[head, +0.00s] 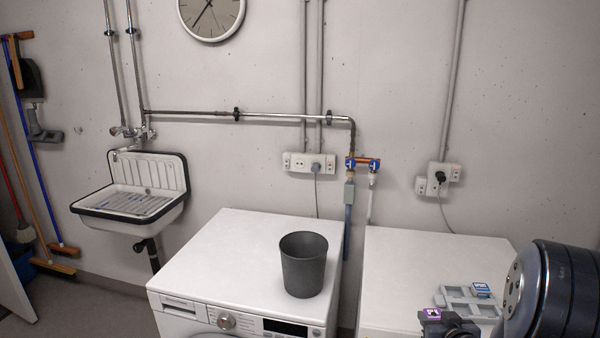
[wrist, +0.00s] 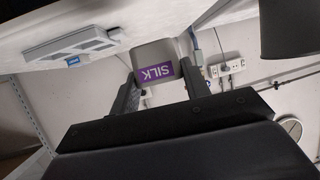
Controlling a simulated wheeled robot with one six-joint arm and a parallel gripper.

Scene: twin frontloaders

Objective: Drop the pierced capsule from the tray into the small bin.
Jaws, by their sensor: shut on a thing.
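My gripper (wrist: 160,82) is shut on a small grey capsule with a purple label reading SILK (wrist: 153,52). In the head view the purple label (head: 432,313) shows above my dark gripper (head: 447,325), just left of the tray's front. Whether this capsule is pierced cannot be told. The grey tray (head: 455,291) with compartments lies on the right machine and also shows in the wrist view (wrist: 75,45). A blue-labelled capsule (head: 482,289) sits in its back right compartment. The small dark grey bin (head: 304,265) stands upright on the left machine; its inside bottom is hidden.
The left washing machine (head: 220,250) and right machine (head: 400,260) stand side by side with a narrow gap. Pipes, valves (head: 362,163) and sockets (head: 309,163) line the wall behind. A sink (head: 135,195) hangs at the left. The left machine's top is clear around the bin.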

